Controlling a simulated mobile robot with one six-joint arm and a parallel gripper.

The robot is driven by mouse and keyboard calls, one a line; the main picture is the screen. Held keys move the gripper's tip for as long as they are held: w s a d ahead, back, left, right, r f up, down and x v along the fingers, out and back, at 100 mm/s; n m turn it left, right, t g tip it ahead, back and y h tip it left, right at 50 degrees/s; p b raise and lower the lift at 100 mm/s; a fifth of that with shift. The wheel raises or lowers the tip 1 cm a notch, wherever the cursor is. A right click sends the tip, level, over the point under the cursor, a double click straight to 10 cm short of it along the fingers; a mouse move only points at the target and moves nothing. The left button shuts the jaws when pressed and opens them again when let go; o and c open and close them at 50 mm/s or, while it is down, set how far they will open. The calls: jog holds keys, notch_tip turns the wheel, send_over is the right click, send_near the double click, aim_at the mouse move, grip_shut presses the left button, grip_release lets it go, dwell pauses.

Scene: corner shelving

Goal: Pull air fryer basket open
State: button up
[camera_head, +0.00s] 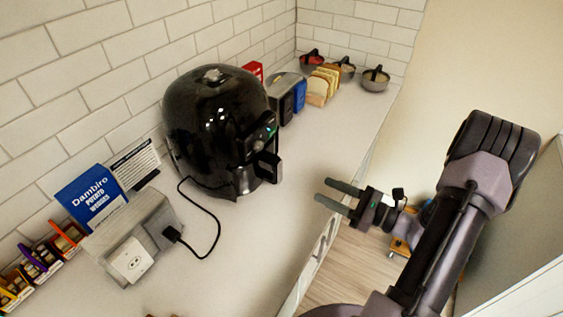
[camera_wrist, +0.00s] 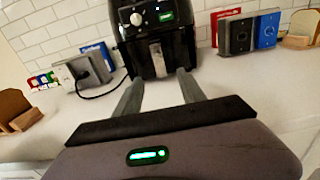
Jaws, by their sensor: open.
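The black air fryer (camera_head: 208,125) stands on the white counter against the tiled wall, and it also shows at the top of the wrist view (camera_wrist: 152,32). Its basket handle (camera_head: 268,166) sticks out at the front, and in the wrist view the handle (camera_wrist: 157,58) lies beyond and between my fingertips. The basket looks closed. My gripper (camera_head: 327,191) is open and empty, pointing at the fryer front with a gap between fingertips and handle. In the wrist view its two fingers (camera_wrist: 157,83) are spread apart.
A power outlet box (camera_head: 138,243) with a plugged black cord (camera_head: 217,232) is left of the fryer. A blue Dambiro box (camera_head: 90,195) stands behind it. Bread slices in a wooden holder (camera_head: 320,87) and several bowls (camera_head: 375,79) are farther back. The counter before the fryer is clear.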

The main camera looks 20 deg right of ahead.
aim_at(280, 171)
jog(key=b+x, duration=0.2)
jog(key=x, duration=1.4)
jog(key=shift+a, duration=0.25)
jog(key=shift+c, duration=0.5)
grip_shut()
jog(key=shift+s, duration=0.1)
